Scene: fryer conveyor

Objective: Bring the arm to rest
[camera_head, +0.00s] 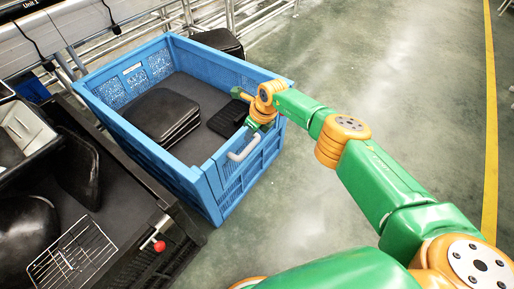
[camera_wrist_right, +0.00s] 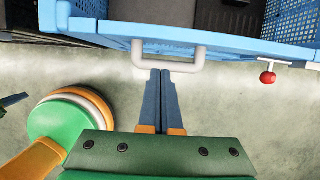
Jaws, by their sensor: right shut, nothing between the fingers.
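My right arm reaches in from the lower right in the head view. My right gripper (camera_head: 254,126) is low at the near right side of the blue crate (camera_head: 150,150), close to its white handle (camera_head: 243,149). In the right wrist view its two dark fingers (camera_wrist_right: 160,73) are together with nothing between them. Their tips are right at the lower bar of the white handle (camera_wrist_right: 168,67) on the crate wall (camera_wrist_right: 235,46). I cannot tell whether they touch it. My left gripper is not in view.
The crate holds a stack of dark flat pieces (camera_head: 163,116) and a dark ribbed piece (camera_head: 228,118). A dark machine with a wire basket (camera_head: 80,255) and a red knob (camera_head: 159,246) stands at left. Open green-grey floor (camera_head: 400,80) lies to the right.

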